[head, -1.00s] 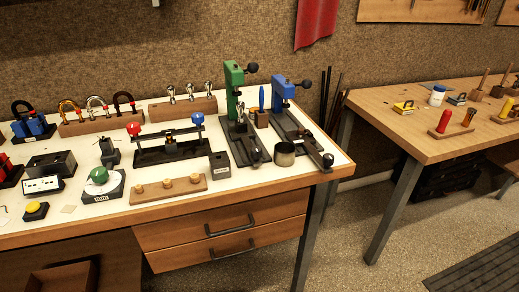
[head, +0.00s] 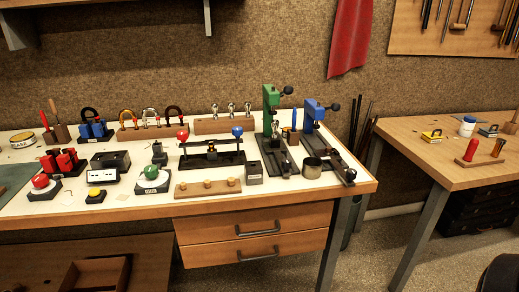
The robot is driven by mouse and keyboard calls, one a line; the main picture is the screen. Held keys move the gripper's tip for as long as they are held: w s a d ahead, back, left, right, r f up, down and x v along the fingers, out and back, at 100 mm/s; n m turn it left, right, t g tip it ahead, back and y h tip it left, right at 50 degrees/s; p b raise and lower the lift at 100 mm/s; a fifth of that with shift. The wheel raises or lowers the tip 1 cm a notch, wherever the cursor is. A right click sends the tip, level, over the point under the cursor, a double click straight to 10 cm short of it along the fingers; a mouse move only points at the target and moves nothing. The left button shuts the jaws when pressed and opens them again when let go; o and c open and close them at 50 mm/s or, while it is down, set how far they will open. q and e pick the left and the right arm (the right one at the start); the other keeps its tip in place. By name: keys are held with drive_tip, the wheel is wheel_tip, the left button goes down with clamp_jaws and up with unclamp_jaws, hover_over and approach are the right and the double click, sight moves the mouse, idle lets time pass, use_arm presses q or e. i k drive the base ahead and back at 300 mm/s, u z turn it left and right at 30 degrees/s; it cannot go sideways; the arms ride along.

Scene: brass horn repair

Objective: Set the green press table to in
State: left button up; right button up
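The green press (head: 271,108) stands upright near the right end of the white-topped workbench (head: 130,200), with a black ball-ended lever at its upper right. Its dark sliding table (head: 282,158) runs on a base toward the bench's front; whether it is in or out is too small to tell. The similar blue press (head: 315,110) stands just right of it, with its own dark table and rail reaching to the bench's right front. Neither of my grippers shows in the head view.
A metal cup (head: 312,168) stands between the two press bases. A small dark block (head: 254,173) stands left of the green press, near a wooden strip with knobs (head: 207,188). A second wooden table (head: 440,155) stands at the right, with floor between.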

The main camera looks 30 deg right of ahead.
sight(275, 147)
drive_tip(key=i, duration=0.45)
drive_tip(key=z, duration=1.2)
